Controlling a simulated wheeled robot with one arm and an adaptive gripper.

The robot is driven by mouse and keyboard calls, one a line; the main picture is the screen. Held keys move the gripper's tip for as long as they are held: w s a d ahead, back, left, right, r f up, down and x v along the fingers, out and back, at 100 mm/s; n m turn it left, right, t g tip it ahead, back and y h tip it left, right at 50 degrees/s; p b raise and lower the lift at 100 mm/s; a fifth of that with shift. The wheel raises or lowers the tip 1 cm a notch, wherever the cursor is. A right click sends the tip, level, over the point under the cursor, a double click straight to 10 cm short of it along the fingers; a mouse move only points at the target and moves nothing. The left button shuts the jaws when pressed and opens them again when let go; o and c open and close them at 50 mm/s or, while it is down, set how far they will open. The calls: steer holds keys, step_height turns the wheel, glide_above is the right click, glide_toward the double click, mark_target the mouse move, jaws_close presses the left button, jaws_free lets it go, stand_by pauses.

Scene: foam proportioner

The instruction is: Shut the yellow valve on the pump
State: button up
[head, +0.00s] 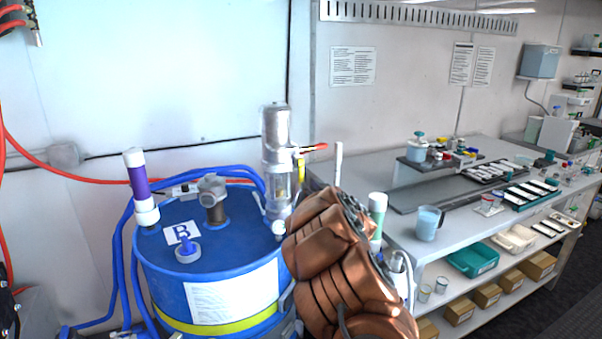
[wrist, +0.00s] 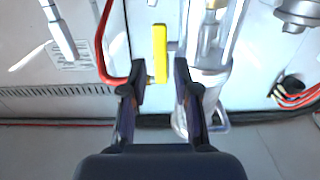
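The pump (head: 276,140) is an upright silver cylinder on the blue drum. The yellow valve handle (head: 301,171) shows on the pump's right side, pointing roughly down, just above my copper-coloured arm. In the wrist view the yellow handle (wrist: 160,54) is a straight bar beside the silver pump body (wrist: 208,75). My gripper (wrist: 159,70) is open, with one dark finger on each side of the handle's lower end. Gaps show on both sides, so no grip is visible. In the head view my arm covers the drum's right side, and I cannot make out the fingers there.
A curved red piece (wrist: 103,45) runs close to the left finger in the wrist view. The blue drum (head: 210,260) stands below; a workbench (head: 400,228) is at the right.

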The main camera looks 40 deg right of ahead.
mark_target(302, 178)
steer(key=shift+p+x, duration=1.2)
steer(key=shift+x, duration=2.65)
steer(key=shift+c, duration=0.3)
jaws_close()
